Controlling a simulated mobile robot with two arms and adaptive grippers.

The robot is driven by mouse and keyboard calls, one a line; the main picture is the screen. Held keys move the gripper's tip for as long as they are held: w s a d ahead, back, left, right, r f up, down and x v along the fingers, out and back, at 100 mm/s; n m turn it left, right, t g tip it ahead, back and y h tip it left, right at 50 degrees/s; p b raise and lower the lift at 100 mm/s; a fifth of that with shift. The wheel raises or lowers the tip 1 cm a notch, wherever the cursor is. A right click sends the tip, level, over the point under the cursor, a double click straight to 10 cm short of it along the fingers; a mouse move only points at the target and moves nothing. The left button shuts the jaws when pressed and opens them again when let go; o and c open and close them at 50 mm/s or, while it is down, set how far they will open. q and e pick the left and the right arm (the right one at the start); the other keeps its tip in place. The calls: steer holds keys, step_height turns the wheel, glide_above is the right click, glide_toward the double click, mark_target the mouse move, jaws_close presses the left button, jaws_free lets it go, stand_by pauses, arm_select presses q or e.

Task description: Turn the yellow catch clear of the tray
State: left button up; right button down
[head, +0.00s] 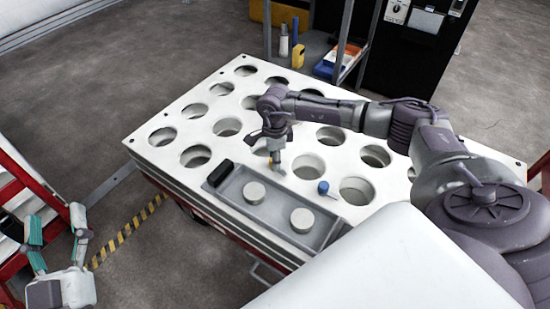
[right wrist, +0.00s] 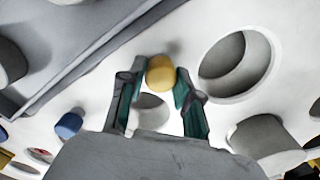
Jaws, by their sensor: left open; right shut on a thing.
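The yellow catch (right wrist: 160,73) shows as a rounded yellow knob in the right wrist view, between the fingertips of my right gripper (right wrist: 158,82), which is shut on it. In the head view my right gripper (head: 276,158) points down at the far long edge of the grey tray (head: 228,192) and hides the yellow knob. The tray sits on the white perforated table (head: 295,172) and holds two pale round pieces. Whether the catch's arm overlaps the tray rim cannot be told. My left gripper (head: 58,224) is open and empty at the lower left, away from the table.
A blue knob (head: 323,187) stands beside the tray's far edge, right of my right gripper. A black block (head: 220,173) sits at the tray's left end. Round holes cover the table. A shelf (head: 346,60) and a black cabinet (head: 425,45) stand behind it.

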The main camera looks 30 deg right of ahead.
arm_select(q)
steer(key=shift+r, duration=0.15)
arm_select(e)
steer(key=shift+n, duration=1.3)
arm_select(q)
steer(key=shift+s+r, duration=0.1)
arm_select(e)
steer(key=shift+n, duration=0.3)
steer(key=c, duration=0.8)
jaws_free()
step_height(320, 180, up, 12)
